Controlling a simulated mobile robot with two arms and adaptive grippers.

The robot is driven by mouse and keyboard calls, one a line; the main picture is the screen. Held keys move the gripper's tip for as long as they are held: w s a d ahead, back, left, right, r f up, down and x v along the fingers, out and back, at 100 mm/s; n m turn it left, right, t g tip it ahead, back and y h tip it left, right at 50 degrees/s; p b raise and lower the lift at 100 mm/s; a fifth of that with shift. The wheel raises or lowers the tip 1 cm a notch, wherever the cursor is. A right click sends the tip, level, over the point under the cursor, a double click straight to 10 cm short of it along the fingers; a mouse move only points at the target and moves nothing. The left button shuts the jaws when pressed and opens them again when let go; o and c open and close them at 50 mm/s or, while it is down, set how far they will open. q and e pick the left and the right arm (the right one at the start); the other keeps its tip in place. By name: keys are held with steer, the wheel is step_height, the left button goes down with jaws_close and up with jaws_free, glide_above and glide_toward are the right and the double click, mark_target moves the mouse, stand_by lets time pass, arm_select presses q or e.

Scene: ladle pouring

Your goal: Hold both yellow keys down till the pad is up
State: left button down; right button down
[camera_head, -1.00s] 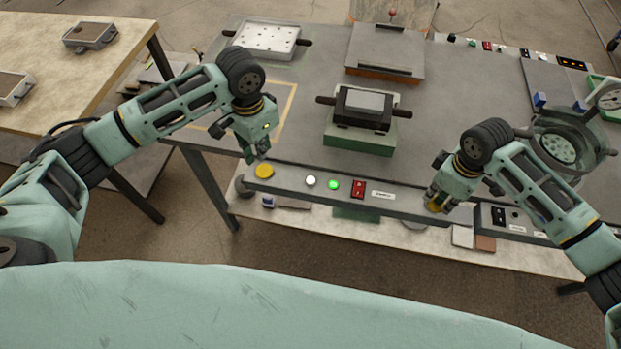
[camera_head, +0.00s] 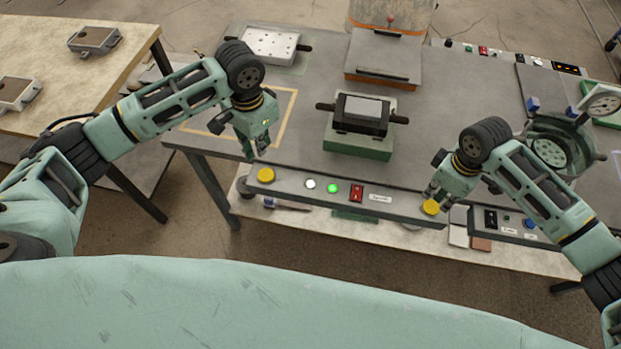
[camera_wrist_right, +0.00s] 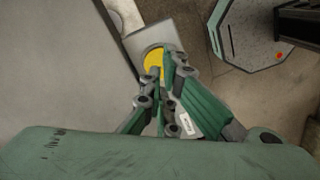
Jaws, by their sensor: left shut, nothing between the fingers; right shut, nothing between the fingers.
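The left yellow key (camera_head: 266,174) sits at the left end of the grey control bar (camera_head: 300,198). My left gripper (camera_head: 256,154) is shut and empty just above and behind it, with a small gap showing. The right yellow key (camera_head: 431,207) is at the bar's right end and shows also in the right wrist view (camera_wrist_right: 152,62). My right gripper (camera_head: 431,193) is shut and empty right at this key; I cannot tell whether it touches. A green unit (camera_head: 358,146) carries a black frame and a light grey block (camera_head: 363,107); I cannot tell whether this is the pad.
Between the keys are a white light, a lit green light (camera_head: 333,188) and a red switch (camera_head: 356,193). Behind are a white perforated tray (camera_head: 270,44) and a grey plate (camera_head: 385,55). A dial gauge (camera_head: 603,104) stands at right. The tabletop around the green unit is clear.

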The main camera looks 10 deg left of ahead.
steer(key=shift+r+p, duration=1.9)
steer(key=shift+f, duration=0.1)
